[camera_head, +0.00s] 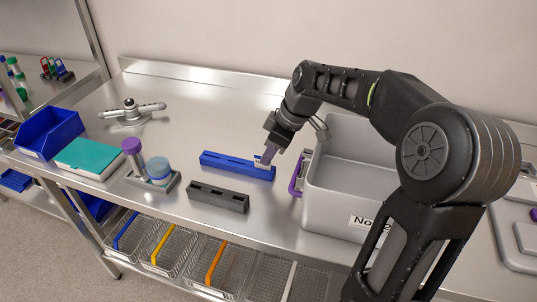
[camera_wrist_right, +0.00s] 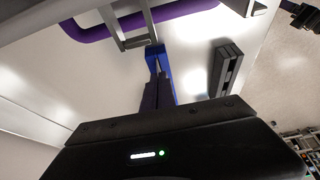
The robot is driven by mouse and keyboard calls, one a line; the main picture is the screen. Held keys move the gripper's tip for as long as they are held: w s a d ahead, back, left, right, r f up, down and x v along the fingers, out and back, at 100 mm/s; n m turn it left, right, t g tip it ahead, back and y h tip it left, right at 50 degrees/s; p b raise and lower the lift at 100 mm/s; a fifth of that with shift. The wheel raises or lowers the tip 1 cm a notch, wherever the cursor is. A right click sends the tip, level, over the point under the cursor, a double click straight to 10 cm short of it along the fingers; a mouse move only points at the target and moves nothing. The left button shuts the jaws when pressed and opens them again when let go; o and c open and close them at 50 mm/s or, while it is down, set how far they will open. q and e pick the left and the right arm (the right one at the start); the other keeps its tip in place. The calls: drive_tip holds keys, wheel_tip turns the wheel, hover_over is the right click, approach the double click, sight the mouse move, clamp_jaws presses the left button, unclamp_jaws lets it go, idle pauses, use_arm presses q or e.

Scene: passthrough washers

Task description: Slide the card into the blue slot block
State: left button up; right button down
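The blue slot block (camera_head: 225,163) lies on the steel bench, with a long groove along its top. It also shows beyond the fingers in the right wrist view (camera_wrist_right: 153,57). My right gripper (camera_head: 267,157) points down at the block's right end. Its dark purple fingers look close together in the right wrist view (camera_wrist_right: 157,92). A small pale piece, apparently the card (camera_head: 260,161), shows at the fingertips, low over the block; the fingers hide most of it. I cannot tell whether it sits in the groove. My left gripper is out of view.
A black slotted block (camera_head: 218,197) lies in front of the blue one. A grey bin (camera_head: 345,200) with a purple handle stands close right of my gripper. A small rack (camera_head: 152,181) with capped containers stands left. The bench behind the blue block is clear.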

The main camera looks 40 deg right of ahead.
drive_tip(key=c, duration=2.1)
unclamp_jaws()
drive_tip(key=o, duration=0.5)
drive_tip(key=shift+o, duration=0.3)
drive_tip(key=o, duration=0.4)
drive_tip(key=shift+r+p, duration=2.45)
drive_tip(key=shift+r, duration=1.1)
drive_tip(key=shift+f, duration=0.1)
